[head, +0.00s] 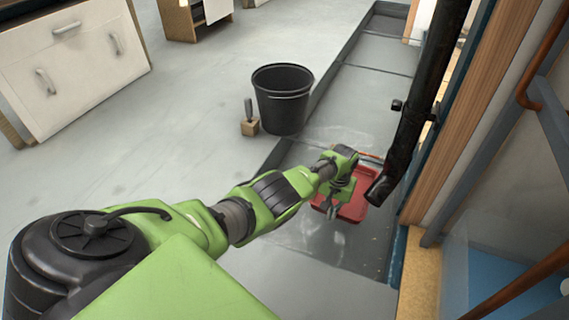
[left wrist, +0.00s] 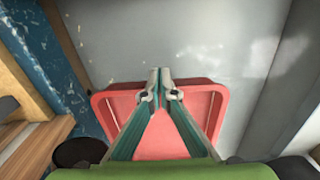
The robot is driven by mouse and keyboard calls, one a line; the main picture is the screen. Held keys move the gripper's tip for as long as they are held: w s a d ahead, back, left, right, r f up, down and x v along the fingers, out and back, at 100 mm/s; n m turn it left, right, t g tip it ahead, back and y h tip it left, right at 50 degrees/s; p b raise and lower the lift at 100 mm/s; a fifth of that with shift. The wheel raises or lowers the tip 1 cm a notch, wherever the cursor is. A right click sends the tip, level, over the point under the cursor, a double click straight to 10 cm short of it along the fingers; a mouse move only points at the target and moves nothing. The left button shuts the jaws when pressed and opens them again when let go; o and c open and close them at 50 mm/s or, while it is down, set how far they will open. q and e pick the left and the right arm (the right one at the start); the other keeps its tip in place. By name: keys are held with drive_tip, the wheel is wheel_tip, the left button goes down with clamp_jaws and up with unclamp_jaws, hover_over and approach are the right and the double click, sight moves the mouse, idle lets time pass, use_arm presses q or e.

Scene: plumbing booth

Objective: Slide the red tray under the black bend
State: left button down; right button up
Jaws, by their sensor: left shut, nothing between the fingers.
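The red tray (head: 352,207) lies on the grey floor at the foot of the wall, partly hidden by my left gripper (head: 334,211). The black bend (head: 380,189) is the lower end of a black pipe, close to the tray's right side in the head view. In the left wrist view, the red tray (left wrist: 205,106) spreads under the fingers of my left gripper (left wrist: 161,78), which are shut with nothing between them. The fingertips reach over the tray's rim; whether they touch it I cannot tell. A dark round shape, perhaps the bend's end (left wrist: 80,152), shows at lower left. My right gripper is not in view.
A black bucket (head: 282,98) stands on the floor behind, with a wooden block with a dark handle (head: 249,121) beside it. A wooden post (head: 470,100) and wall edge bound the right. Floor left of the tray is clear.

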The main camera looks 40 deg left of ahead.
use_arm(q)
wheel_tip(320, 180, up, 12)
idle(0.7)
